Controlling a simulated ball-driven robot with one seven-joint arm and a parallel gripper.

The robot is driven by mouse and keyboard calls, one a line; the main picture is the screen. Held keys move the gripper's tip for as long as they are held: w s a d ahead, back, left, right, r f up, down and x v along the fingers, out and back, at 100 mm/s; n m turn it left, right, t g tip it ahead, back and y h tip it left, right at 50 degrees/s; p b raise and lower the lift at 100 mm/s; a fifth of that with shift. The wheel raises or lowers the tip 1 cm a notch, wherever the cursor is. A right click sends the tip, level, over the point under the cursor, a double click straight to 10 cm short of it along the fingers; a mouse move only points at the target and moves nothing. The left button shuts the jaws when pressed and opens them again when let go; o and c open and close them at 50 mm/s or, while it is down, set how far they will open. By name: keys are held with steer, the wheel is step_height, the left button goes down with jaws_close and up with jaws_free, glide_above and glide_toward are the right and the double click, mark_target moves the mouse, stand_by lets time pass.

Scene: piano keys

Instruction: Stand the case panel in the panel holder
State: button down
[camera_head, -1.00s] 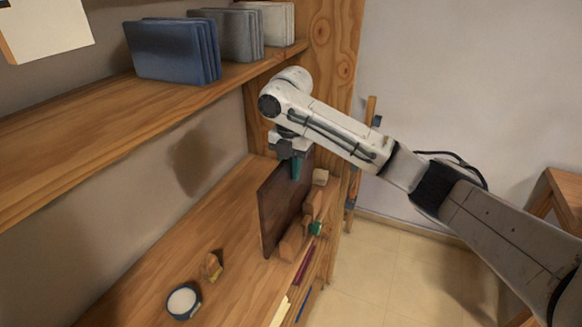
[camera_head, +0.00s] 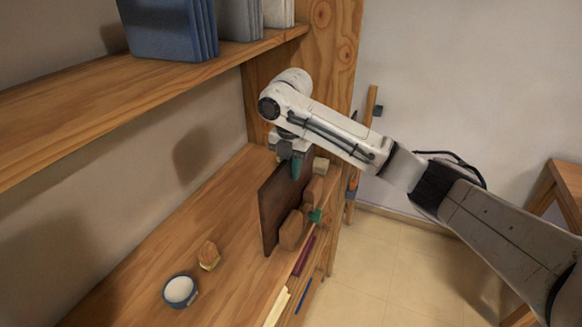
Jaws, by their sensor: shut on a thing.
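The case panel (camera_head: 272,215) is a dark brown flat board, upright on its edge at the right part of the wooden shelf. My gripper (camera_head: 296,168) is shut on the panel's upper edge near its far end. Wooden blocks with a green part (camera_head: 314,215) stand close along the panel's right face; they look like the panel holder (camera_head: 291,231). I cannot tell whether the panel's lower edge sits in a slot or only stands beside the blocks.
A small cup with white content (camera_head: 180,291) and a small wooden piece (camera_head: 209,255) lie on the shelf at front left. Blue folders (camera_head: 160,28) stand on the upper shelf. A small pale block (camera_head: 320,165) is behind the panel. The shelf's left middle is clear.

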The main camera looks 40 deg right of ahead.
steer(key=c, duration=1)
jaws_free()
steer(key=shift+o, duration=0.2)
step_height(320, 180, up, 11)
steer(key=shift+f, duration=0.1)
